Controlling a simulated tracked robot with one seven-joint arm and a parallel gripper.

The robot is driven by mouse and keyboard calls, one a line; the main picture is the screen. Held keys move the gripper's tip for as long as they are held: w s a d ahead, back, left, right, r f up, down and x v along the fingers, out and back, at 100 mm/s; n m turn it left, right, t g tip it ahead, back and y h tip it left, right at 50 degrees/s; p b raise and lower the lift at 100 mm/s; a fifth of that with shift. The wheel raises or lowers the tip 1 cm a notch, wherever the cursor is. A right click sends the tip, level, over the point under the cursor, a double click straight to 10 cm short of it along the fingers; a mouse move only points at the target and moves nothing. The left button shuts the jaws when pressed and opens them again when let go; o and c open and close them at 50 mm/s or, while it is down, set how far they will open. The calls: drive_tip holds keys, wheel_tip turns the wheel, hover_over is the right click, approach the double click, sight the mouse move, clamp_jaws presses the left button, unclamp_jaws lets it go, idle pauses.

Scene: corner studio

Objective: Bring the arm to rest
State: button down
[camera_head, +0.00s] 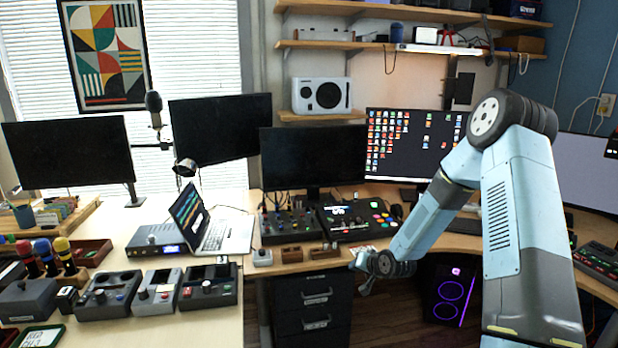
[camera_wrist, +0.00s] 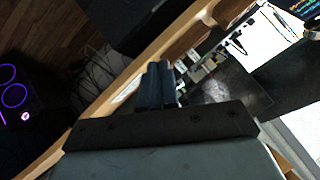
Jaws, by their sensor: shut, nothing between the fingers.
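My arm stands bent at the right of the head view, its forearm reaching down and left. My gripper (camera_head: 364,288) hangs at the front edge of the desk, above the floor gap beside the drawer unit. In the wrist view my gripper (camera_wrist: 160,72) shows its two dark fingers side by side and touching, with nothing between them. The desk edge (camera_wrist: 120,88) runs slantwise behind the fingers. I cannot tell from these views exactly how far the fingertips are from the desk.
A dark drawer unit (camera_head: 312,308) stands under the desk left of my gripper. A computer tower (camera_head: 452,296) with purple rings stands on the floor to the right. An open laptop (camera_head: 222,232), a mixer (camera_head: 358,220) and several control boxes sit on the desk. Monitors line the back.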

drive_tip(key=s+d+r+n+g+h, duration=0.1)
drive_tip(key=s+d+r+h, duration=0.1)
drive_tip(key=s+r, duration=0.5)
drive_tip(key=s+d+r+h, duration=0.2)
drive_tip(key=s+d+r, duration=0.1)
drive_tip(key=r, duration=0.8)
drive_tip(key=s+d+r+n+g+h, duration=0.1)
drive_tip(key=s+d+r+h, duration=0.1)
drive_tip(key=s+r, duration=0.55)
drive_tip(key=s+r+g, duration=0.1)
drive_tip(key=s+r, duration=0.5)
drive_tip(key=s, duration=0.6)
drive_tip(key=s+r, duration=0.5)
drive_tip(key=s, duration=0.7)
drive_tip(key=shift+d+r+g+y, duration=0.3)
drive_tip(key=shift+r+g+y, duration=0.05)
drive_tip(key=shift+g+y, duration=0.05)
